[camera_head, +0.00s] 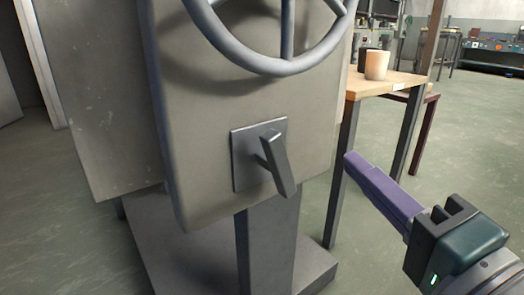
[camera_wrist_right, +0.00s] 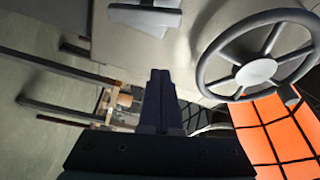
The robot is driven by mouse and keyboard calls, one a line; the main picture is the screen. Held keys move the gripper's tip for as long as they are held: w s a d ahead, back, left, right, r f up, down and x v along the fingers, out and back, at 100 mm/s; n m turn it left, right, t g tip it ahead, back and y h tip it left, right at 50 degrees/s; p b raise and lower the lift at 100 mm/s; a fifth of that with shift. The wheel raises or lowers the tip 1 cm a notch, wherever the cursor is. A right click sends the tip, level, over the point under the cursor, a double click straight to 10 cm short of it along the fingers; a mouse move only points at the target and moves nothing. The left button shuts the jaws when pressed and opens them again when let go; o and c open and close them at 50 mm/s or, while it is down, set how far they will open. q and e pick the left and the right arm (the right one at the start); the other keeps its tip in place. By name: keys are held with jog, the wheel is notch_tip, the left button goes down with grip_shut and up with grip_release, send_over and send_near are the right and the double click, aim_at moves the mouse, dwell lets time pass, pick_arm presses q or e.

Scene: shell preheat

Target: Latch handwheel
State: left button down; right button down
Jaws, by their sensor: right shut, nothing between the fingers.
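The grey handwheel (camera_head: 285,67) is on the front of a grey metal cabinet, cut off by the top edge of the head view. In the right wrist view the handwheel (camera_wrist_right: 256,72) shows at the right with its hub and spokes. Below it, a grey latch lever (camera_head: 279,165) stands out from a square plate (camera_head: 243,155), tilted. My right gripper (camera_head: 351,161) has purple fingers, closed together and empty. It is to the right of the lever, apart from it and from the wheel. The fingers (camera_wrist_right: 160,75) also show in the right wrist view. My left gripper is not in view.
A wooden-topped table (camera_head: 408,80) with a light orange cup (camera_head: 376,65) stands right of the cabinet. The cabinet rests on a pedestal with a wide base (camera_head: 190,250). An orange panel with black lines (camera_wrist_right: 262,122) shows in the wrist view.

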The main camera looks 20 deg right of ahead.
aim_at(273, 162)
jog(key=w+a+b, duration=0.1)
jog(key=w+a, duration=0.3)
jog(key=w, duration=0.4)
jog(key=shift+f, duration=0.15)
jog(key=shift+d, duration=0.1)
